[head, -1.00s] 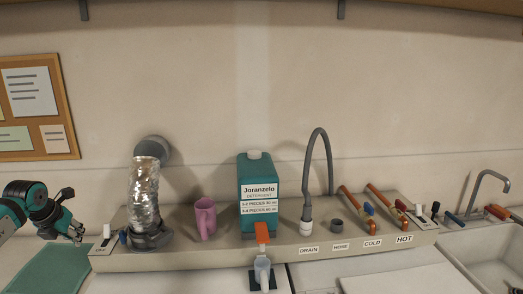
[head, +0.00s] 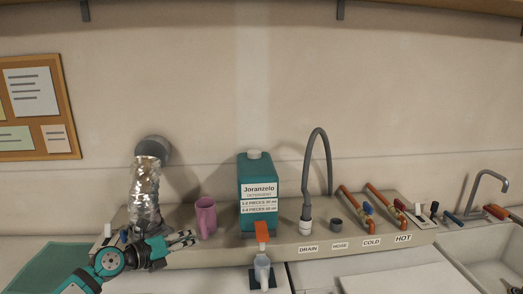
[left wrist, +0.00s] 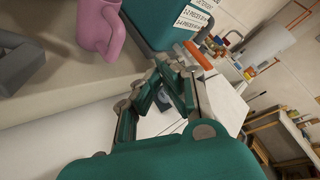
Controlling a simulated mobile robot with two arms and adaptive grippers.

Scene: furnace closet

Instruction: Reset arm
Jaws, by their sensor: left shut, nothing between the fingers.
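My left arm (head: 110,262) comes in from the lower left in the head view. Its left gripper (head: 190,238) is shut and empty, pointing right, in front of the shelf ledge and the base of the silver duct. The pink mug (head: 206,217) stands on the ledge just beyond the fingertips. In the left wrist view the gripper (left wrist: 170,80) shows with its fingers together, and the pink mug (left wrist: 98,28) is at the upper left. My right gripper is not in view.
A teal detergent bottle (head: 257,183) with an orange spout stands mid-ledge. The silver duct (head: 145,190) rises behind my arm. A grey hose (head: 307,180), valves and a sink tap (head: 475,190) are to the right. A teal mat (head: 45,268) lies at the left.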

